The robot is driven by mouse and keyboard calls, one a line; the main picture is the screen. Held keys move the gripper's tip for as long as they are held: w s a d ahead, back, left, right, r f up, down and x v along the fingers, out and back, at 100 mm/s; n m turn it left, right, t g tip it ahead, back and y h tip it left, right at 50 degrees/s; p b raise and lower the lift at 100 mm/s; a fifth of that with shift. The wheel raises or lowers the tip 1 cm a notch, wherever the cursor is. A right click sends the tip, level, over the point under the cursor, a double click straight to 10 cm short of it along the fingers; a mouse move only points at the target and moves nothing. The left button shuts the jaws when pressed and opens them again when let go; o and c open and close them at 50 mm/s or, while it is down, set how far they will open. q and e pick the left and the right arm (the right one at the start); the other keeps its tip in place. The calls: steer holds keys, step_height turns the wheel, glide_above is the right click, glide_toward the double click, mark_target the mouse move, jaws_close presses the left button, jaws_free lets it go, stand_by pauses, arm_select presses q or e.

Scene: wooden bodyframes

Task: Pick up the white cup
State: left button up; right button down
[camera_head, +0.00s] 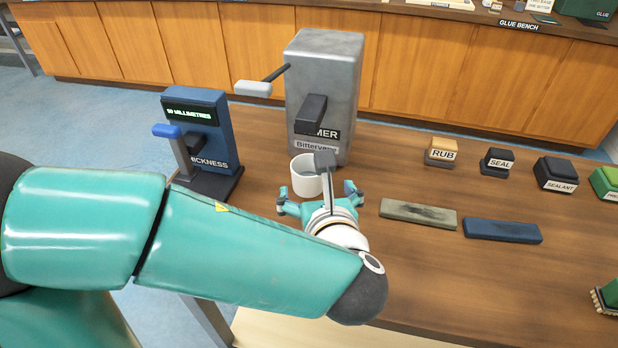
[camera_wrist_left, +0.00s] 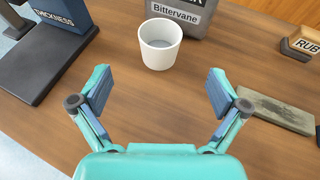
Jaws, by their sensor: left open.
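The white cup (camera_head: 305,178) stands upright on the wooden table, in front of the grey machine labelled Bittervane. In the left wrist view the cup (camera_wrist_left: 160,43) is ahead of the fingers, near the top middle, and looks open at the top with a greyish inside. My left gripper (camera_head: 318,194) is open and empty, low over the table just on the near side of the cup. Its two fingers (camera_wrist_left: 160,91) are spread wide, with bare table between them and the cup beyond. The gripper's wrist part hides a bit of the cup in the head view. My right gripper is not in view.
The grey machine (camera_head: 325,85) stands right behind the cup. The blue thickness gauge (camera_head: 207,130) is to its left. A grey-green bar (camera_head: 418,213) and a dark blue bar (camera_head: 502,231) lie to the right. Small labelled blocks, including RUB (camera_head: 441,152), stand farther right.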

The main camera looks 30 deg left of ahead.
mark_target(306, 160)
arm_select(q)
steer(key=x, duration=1.2)
steer(key=shift+w+a+f, duration=0.1)
steer(key=shift+w, duration=0.15)
steer(key=c, duration=1.4)
